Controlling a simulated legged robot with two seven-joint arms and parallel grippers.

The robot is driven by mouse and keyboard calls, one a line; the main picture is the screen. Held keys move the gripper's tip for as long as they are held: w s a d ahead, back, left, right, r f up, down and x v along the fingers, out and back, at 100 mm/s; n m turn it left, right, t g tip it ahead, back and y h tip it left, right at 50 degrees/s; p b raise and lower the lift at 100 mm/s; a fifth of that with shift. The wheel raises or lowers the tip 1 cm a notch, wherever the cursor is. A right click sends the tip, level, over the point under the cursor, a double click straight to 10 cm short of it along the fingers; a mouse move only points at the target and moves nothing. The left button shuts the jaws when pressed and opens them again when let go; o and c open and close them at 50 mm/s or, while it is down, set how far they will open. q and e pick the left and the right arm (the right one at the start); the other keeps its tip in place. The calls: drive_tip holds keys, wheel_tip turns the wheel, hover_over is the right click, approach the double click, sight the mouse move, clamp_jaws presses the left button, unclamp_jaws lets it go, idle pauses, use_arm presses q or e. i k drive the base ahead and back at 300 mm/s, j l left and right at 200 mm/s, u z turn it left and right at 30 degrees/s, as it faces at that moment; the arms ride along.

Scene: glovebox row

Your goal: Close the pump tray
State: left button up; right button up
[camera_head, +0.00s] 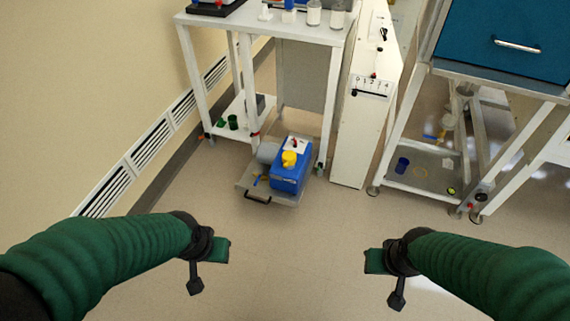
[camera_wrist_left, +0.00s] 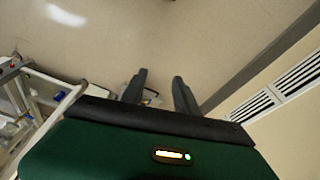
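The pump tray (camera_head: 245,180) is a grey, low tray with a black front handle (camera_head: 257,198). It sticks out at floor level from under the white table at the centre.
The white table (camera_head: 265,25) stands over the tray, its legs on both sides. A white cabinet (camera_head: 362,125) is to its right. A blue-fronted glovebox (camera_head: 510,40) on a frame stands further right. A vented wall (camera_head: 125,175) runs along the left. The floor before the tray is clear.

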sight(286, 187)
drive_tip(key=i+j+z, duration=0.2)
drive_tip(key=i, duration=0.25)
drive_tip(key=i+z, duration=0.25)
drive_tip(key=i, duration=0.25)
